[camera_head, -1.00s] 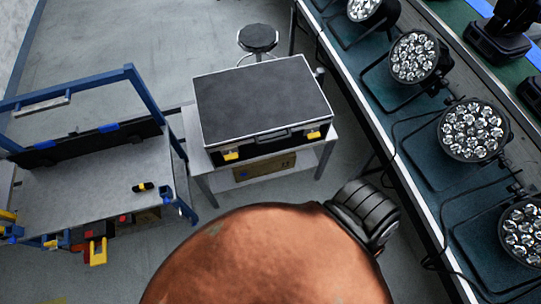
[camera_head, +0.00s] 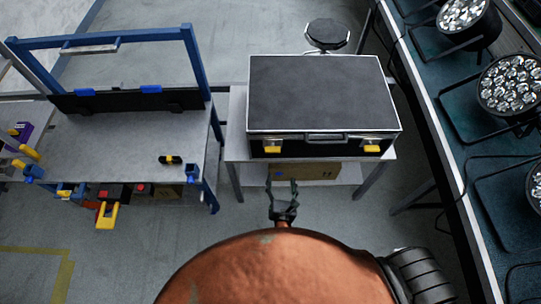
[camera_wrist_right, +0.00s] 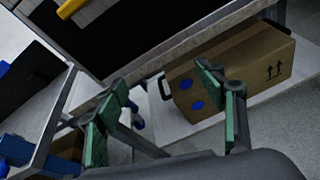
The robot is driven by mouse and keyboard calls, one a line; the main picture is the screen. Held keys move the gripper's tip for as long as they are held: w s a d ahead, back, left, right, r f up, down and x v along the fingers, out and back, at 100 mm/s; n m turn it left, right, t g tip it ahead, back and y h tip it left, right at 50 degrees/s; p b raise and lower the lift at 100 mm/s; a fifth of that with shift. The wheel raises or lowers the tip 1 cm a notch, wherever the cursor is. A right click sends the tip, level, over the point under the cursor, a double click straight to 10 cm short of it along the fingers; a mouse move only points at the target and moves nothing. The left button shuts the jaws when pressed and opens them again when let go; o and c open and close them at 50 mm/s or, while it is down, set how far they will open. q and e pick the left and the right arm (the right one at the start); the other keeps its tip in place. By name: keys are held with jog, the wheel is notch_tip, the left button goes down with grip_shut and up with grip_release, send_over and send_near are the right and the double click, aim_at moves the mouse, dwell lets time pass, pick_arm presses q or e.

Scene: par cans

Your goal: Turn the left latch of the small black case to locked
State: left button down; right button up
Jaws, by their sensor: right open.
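The small black case (camera_head: 320,95) lies closed on a light table, its latched front facing me. Its left latch (camera_head: 272,146) is a yellow tab on the front face, and a second yellow latch (camera_head: 372,146) sits at the right. A yellow latch (camera_wrist_right: 72,8) also shows at the top of the right wrist view. My right gripper (camera_head: 282,185) is open and empty, in front of and below the left latch, apart from the case. Its green-padded fingers (camera_wrist_right: 165,95) stand apart in the wrist view. My left gripper is not in view.
The table (camera_head: 236,135) holds the case, with a cardboard box (camera_head: 305,171) on its lower shelf. A blue-framed cart (camera_head: 125,135) stands at left. A bench with several par cans (camera_head: 510,85) runs along the right. A black stool (camera_head: 327,33) stands behind the case.

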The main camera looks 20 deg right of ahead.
aim_at(273, 150)
jog(key=w+a+r+n+t+b, duration=0.2)
jog(key=a+r+n+t, duration=0.15)
jog(key=r, duration=0.75)
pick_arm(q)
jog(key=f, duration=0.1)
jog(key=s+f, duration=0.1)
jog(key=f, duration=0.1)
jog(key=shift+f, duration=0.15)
pick_arm(e)
jog(key=x, duration=0.6)
jog(key=shift+w+d+f+h, duration=0.2)
jog(key=shift+w+d+h, duration=0.15)
jog(key=shift+h, duration=0.05)
jog(key=shift+c, duration=0.5)
jog(key=c, duration=1.1)
jog(key=shift+o, duration=0.2)
